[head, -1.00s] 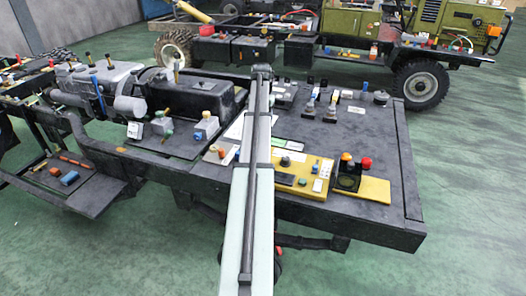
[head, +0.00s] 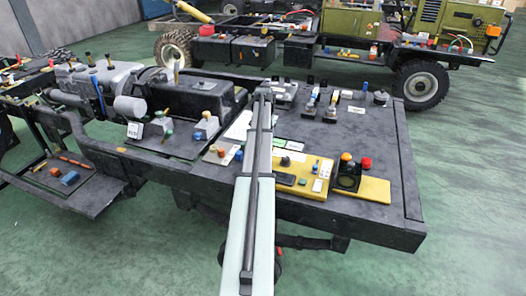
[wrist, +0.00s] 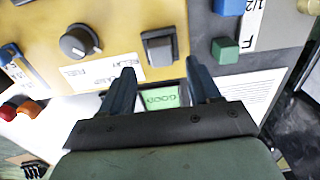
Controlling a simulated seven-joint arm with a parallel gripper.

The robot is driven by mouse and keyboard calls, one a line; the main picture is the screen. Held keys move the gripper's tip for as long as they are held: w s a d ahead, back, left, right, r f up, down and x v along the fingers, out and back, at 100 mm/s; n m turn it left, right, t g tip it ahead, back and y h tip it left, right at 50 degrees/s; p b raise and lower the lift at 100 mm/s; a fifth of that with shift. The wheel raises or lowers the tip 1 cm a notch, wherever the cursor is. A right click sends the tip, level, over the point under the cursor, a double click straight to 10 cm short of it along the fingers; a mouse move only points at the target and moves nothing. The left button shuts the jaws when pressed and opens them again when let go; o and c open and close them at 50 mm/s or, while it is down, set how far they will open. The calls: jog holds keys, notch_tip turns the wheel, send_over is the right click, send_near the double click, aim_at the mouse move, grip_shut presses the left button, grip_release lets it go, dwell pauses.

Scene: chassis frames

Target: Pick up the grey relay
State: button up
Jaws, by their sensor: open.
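In the wrist view a small grey block with a dark base (wrist: 159,45) sits on a yellow panel (wrist: 110,20), just right of a round dark knob. It looks like the grey relay. A white label by it begins with "RELAY"; the rest is hard to read. My gripper (wrist: 160,72) is open, its two dark fingers pointing toward the block from below in the picture. The fingertips are near the block and nothing is held between them. In the head view my arm crosses the dark chassis deck (head: 340,130); I cannot make out my gripper or this block there.
A green card (wrist: 160,97) shows between my fingers. A green block (wrist: 225,50) is to the right, and red and orange parts (wrist: 20,110) are at left. In the head view a yellow panel (head: 370,190) and several fittings crowd the deck.

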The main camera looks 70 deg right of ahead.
notch_tip(320, 180, down, 4)
jog(key=shift+d+f, duration=0.1)
jog(key=shift+f, duration=0.15)
grip_shut()
dwell(0.6)
jog(key=shift+r, duration=0.15)
